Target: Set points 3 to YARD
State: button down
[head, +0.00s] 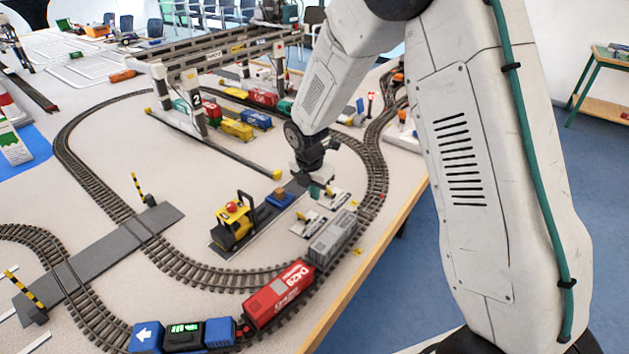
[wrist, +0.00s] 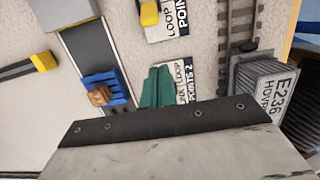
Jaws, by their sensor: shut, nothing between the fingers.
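My gripper (head: 315,191) is shut and empty, its teal fingers hanging over the points plates on the table. The fingers (wrist: 157,88) also show in the wrist view, beside a plate marked POINTS 2 (wrist: 184,82), covering part of it. Another points plate (wrist: 170,22), with a yellow lever (wrist: 149,13), lies above it in the wrist view; its label reads LOOP and POIN, and its number is cut off. In the head view a near plate (head: 307,224) and a far plate (head: 335,198) lie below the gripper. I cannot read a 3 or the lever settings.
A grey wagon (head: 333,236) and a red wagon (head: 279,293) stand on the track close to the plates. A yellow loader (head: 234,222) and a blue carrier (head: 279,198) stand to the left. The gantry rail's yellow end (head: 276,175) is nearby.

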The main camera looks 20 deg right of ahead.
aim_at(329, 191)
jog(key=f, duration=0.4)
jog(key=shift+w+d, duration=0.15)
jog(key=shift+d, duration=0.1)
jog(key=shift+w+d+r, duration=0.6)
jog(key=shift+w+d, duration=0.05)
jog(key=shift+d, duration=0.25)
jog(key=shift+w+d+r, duration=0.4)
jog(key=shift+w+d, duration=0.05)
jog(key=shift+d, duration=0.1)
jog(key=shift+a, duration=0.1)
